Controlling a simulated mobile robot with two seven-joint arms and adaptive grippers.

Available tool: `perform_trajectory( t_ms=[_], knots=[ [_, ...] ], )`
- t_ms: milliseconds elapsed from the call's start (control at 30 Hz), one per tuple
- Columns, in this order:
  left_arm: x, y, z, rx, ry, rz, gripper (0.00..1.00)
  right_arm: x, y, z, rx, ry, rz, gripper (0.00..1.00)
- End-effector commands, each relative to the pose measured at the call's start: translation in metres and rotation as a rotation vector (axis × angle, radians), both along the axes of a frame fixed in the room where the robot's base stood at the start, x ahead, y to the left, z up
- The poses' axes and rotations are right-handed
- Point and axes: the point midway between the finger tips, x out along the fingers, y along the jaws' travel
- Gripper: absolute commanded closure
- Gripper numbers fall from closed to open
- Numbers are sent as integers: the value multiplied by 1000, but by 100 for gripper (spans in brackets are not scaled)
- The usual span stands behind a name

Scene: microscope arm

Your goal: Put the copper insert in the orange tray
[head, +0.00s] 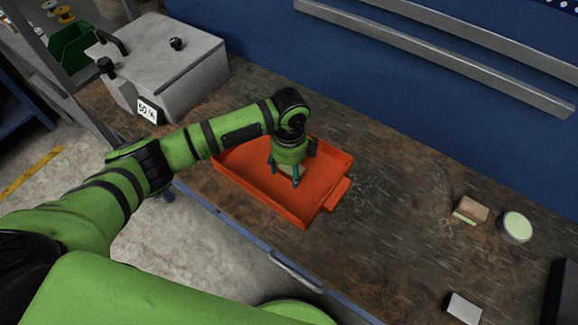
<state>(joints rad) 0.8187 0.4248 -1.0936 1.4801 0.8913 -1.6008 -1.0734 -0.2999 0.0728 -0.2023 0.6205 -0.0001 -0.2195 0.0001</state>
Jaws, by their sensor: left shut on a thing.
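The orange tray (312,211) lies on the worktop in the middle of the head view, with its handle toward the right. My left gripper (285,180) points down over the inside of the tray. Its fingers are shut on a small piece, most likely the copper insert, which the fingers and wrist mostly hide. Its colour and shape cannot be made out, and I cannot tell whether it touches the tray floor. My right gripper is not in view.
A grey metal box (165,65) stands left of the tray. On the right are a tan block (472,208), a round pale-topped container (516,227) and a whitish block (464,308). A blue wall with metal rails (440,55) rises behind.

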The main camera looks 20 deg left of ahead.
Motion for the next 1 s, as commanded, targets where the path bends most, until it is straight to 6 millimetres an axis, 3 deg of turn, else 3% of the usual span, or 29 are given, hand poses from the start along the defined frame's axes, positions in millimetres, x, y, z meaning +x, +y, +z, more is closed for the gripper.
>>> perform_trajectory(
  t_ms=[67,100,133,600,1000],
  knots=[
    [1,-1,-2,-2,-2,0,97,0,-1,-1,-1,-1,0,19],
    [0,0,-2,0,0,0,26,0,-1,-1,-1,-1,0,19],
    [0,0,-2,0,0,0,14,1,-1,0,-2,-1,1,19],
    [1,0,6,-1,-2,0,14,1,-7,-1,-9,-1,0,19],
    [2,-1,84,-2,-5,1,14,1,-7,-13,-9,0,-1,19]
  ],
)
